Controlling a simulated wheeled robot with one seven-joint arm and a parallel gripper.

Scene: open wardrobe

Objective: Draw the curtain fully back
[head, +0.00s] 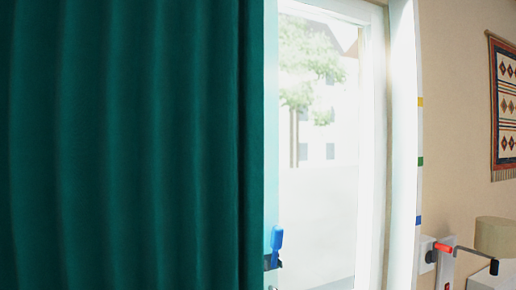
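A dark green curtain (130,150) hangs in vertical folds and fills the left half of the head view. Its right edge hangs straight, left of the bright window (318,170). The right part of the window is uncovered, and whatever lies behind the curtain is hidden. The curtain's top and bottom are outside the picture. I cannot make out my gripper in this view.
A small blue object (277,240) on a dark base is beside the curtain's edge. The white window frame (403,150) carries yellow, green and blue marks. At right are a woven wall hanging (505,105), a beige lampshade (495,237) and a red-and-grey wall fitting (443,248).

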